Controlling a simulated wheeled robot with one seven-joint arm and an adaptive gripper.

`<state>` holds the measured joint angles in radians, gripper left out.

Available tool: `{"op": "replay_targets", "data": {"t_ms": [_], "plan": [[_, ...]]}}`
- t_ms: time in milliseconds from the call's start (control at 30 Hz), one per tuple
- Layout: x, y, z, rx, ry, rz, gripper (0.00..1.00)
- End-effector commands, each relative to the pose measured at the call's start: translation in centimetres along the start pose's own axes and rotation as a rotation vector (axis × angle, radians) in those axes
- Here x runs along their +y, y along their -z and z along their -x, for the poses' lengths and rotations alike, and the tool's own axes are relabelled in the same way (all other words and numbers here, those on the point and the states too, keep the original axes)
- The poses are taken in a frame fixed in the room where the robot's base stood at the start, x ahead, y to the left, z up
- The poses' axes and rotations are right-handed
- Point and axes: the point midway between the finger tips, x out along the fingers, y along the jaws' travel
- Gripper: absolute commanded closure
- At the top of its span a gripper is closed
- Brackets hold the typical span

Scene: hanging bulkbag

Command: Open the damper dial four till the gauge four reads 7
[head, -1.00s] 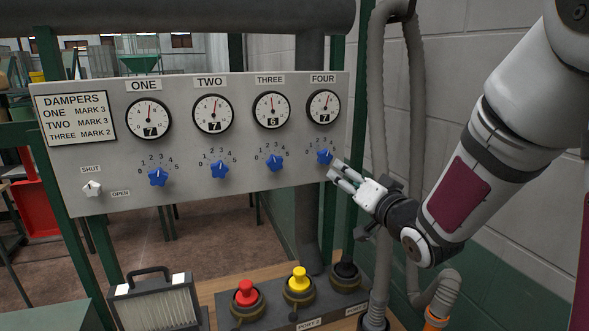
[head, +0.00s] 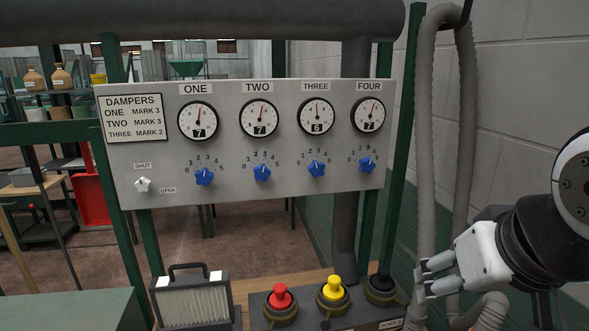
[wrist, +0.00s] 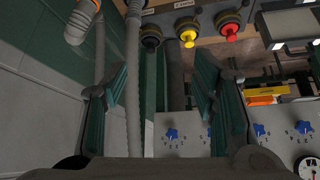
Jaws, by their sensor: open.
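The blue damper dial four (head: 367,165) is on the grey panel (head: 290,188), below gauge four (head: 370,114). Gauge four shows the digit 7 in its window, and its needle points up and slightly right. Dial four also shows in the wrist view (wrist: 171,134), where the panel appears upside down. My gripper (head: 422,279) is open and empty, to the right of and below the panel, well apart from dial four. In the wrist view its two fingers (wrist: 157,85) stand wide apart with nothing between them.
Dials one (head: 204,177), two (head: 262,172) and three (head: 317,168) sit left of dial four. Their gauges show 7, 7 and 6. A white shut/open switch (head: 143,185) is at lower left. Red (head: 280,297) and yellow (head: 332,288) knobs stand below. A hose (head: 430,150) hangs right of the panel.

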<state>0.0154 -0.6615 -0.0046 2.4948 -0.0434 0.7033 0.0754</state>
Motion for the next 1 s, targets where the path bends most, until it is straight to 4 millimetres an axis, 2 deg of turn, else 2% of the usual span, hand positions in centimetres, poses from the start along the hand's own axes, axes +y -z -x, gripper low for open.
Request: {"op": "replay_targets", "data": {"t_ms": [100,233,1000], "plan": [[-0.6,-2.7,1.6,-0.068,0.021,0.039,0.47],[-0.8,-4.2,2.3,-0.109,0.032,0.060,0.47],[-0.9,-4.3,2.4,-0.115,0.033,0.062,0.47]]}}
